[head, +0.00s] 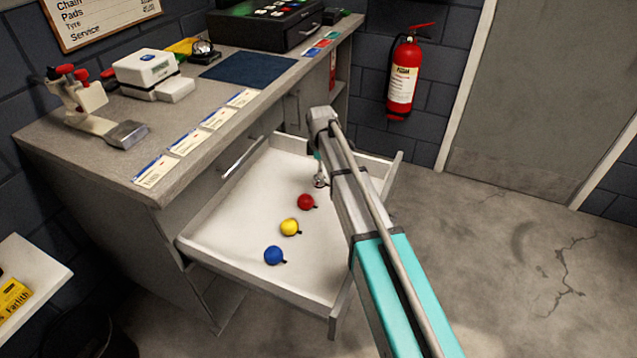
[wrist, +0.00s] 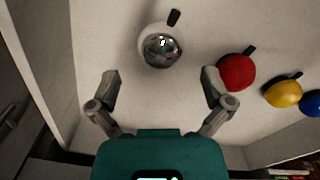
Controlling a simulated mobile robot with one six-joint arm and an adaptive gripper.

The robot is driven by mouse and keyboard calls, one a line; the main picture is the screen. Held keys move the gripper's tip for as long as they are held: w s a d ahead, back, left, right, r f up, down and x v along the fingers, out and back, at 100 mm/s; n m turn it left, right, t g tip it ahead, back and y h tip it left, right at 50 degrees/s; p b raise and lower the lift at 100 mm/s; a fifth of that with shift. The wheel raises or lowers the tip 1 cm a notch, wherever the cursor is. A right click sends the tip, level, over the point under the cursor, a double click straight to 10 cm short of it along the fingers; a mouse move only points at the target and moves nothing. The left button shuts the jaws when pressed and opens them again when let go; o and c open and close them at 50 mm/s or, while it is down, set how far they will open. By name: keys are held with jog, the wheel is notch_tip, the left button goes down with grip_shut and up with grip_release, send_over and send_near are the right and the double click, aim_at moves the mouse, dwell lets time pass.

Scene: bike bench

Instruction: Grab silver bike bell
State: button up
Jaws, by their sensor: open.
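The silver bike bell (wrist: 162,49) is a shiny dome with a short black lever, lying on the white drawer floor. In the wrist view it sits ahead of my gripper (wrist: 161,82), roughly centred beyond the two fingertips. My gripper is open with nothing between its fingers. In the head view the bell (head: 320,181) is partly hidden beside my arm, at the far end of the row of bells. My gripper is mostly hidden by my arm in that view.
The open drawer (head: 225,245) also holds a red bell (head: 306,202), a yellow bell (head: 290,227) and a blue bell (head: 274,255) in a row. The red bell (wrist: 236,72) lies close to the right finger. The workbench (head: 215,92) stands above and left of the drawer.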

aim_at(319, 180)
dwell(0.3)
jog(key=shift+f+b, duration=2.6)
jog(key=shift+f, duration=0.05)
jog(key=c, duration=1)
jog(key=shift+r, duration=0.25)
